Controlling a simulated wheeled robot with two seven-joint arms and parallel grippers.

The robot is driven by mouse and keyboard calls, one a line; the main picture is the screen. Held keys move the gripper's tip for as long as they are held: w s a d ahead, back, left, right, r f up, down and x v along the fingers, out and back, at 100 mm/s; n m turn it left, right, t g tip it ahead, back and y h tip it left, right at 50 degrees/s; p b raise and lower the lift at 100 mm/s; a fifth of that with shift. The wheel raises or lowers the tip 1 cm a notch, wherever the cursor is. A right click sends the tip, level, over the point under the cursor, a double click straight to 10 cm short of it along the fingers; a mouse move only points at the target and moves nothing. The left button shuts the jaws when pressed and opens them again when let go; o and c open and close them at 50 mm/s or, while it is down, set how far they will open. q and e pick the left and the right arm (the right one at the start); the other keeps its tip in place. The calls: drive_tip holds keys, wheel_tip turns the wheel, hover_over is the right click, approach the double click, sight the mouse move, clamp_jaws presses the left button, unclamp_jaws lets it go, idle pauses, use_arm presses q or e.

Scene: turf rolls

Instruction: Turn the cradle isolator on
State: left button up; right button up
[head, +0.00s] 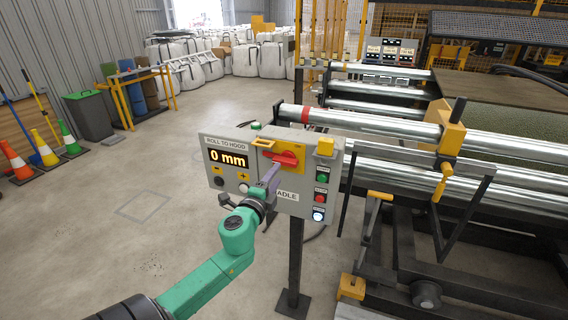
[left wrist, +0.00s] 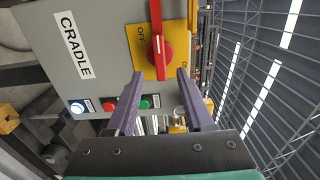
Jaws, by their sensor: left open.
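The cradle isolator is a red rotary handle (head: 285,158) on a yellow plate (head: 267,147), set in the grey control box (head: 223,143). In the head view the handle lies roughly level. In the left wrist view the red handle (left wrist: 156,45) runs up and down the picture, beside an "OFF" mark on the yellow plate (left wrist: 176,35). My left gripper (head: 273,172) is open in front of the box. In the left wrist view its fingertips (left wrist: 160,74) appear either side of the handle's near end; contact cannot be told. My right gripper is not in view.
Rollers and machine frame (head: 400,160) are close on the right. Open concrete floor (head: 110,230) lies to the left.

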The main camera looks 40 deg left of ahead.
sight(284, 164)
use_arm(q)
drive_tip(key=x, duration=0.6)
drive_tip(key=shift+w+a, duration=0.35)
drive_tip(key=shift+w, duration=0.2)
drive_tip(key=shift+s, duration=0.1)
drive_tip(key=shift+c, duration=0.6)
clamp_jaws()
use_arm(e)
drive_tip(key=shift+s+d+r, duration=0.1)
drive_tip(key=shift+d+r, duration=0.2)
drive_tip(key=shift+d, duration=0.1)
